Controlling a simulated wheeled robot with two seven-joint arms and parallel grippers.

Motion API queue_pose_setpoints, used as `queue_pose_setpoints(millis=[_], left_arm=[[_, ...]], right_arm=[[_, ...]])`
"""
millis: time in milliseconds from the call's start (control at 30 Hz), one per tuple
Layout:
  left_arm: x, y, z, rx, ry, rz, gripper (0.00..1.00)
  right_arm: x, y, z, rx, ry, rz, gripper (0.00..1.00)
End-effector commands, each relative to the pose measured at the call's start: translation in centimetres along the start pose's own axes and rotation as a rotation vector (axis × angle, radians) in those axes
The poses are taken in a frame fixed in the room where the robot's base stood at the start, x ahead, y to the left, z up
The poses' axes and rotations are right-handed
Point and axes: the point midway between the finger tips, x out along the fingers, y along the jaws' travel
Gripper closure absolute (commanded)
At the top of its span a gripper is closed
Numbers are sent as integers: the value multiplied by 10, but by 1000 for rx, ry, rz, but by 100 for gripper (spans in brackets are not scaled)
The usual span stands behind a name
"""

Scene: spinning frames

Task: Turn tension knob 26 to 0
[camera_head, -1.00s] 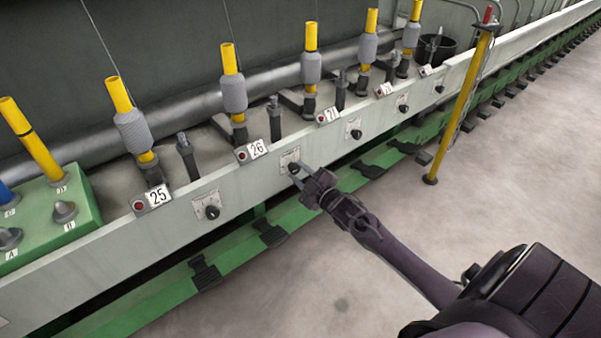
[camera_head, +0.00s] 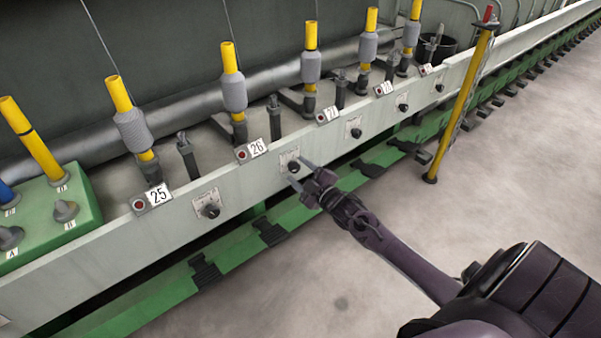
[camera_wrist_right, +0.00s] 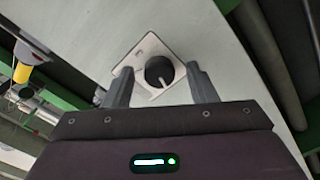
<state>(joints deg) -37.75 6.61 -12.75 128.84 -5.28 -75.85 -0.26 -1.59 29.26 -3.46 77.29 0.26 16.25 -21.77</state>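Tension knob 26 (camera_head: 294,167) is a round black knob on a white dial plate, set in the pale front panel below and right of the "26" label (camera_head: 258,148). It also shows in the right wrist view (camera_wrist_right: 158,70), with a white pointer line toward the bottom of that picture; the scale marks are too small to read. My right gripper (camera_head: 298,172) is open in front of the knob. In the right wrist view its fingers (camera_wrist_right: 160,86) stand on either side of the knob with gaps, apart from it. My left gripper is out of view.
Similar knobs sit along the panel, one left below label 25 (camera_head: 207,206) and one right below label 27 (camera_head: 354,130). Yellow spindles (camera_head: 231,60) stand above the panel. A yellow post (camera_head: 458,105) stands at right. The floor (camera_head: 400,190) is clear.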

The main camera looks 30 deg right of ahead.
Motion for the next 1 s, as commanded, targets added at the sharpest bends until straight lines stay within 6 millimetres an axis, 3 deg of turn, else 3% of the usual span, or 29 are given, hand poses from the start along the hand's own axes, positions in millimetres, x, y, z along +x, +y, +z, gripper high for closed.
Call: queue_pose_setpoints(millis=[267, 700, 1000], left_arm=[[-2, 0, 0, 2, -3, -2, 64], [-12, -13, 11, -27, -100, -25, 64], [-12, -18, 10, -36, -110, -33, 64]], right_arm=[[-7, 0, 0, 1, -1, -1, 48], [-70, 0, 0, 0, -1, -2, 48], [-78, 0, 0, 0, 0, 0, 48]])
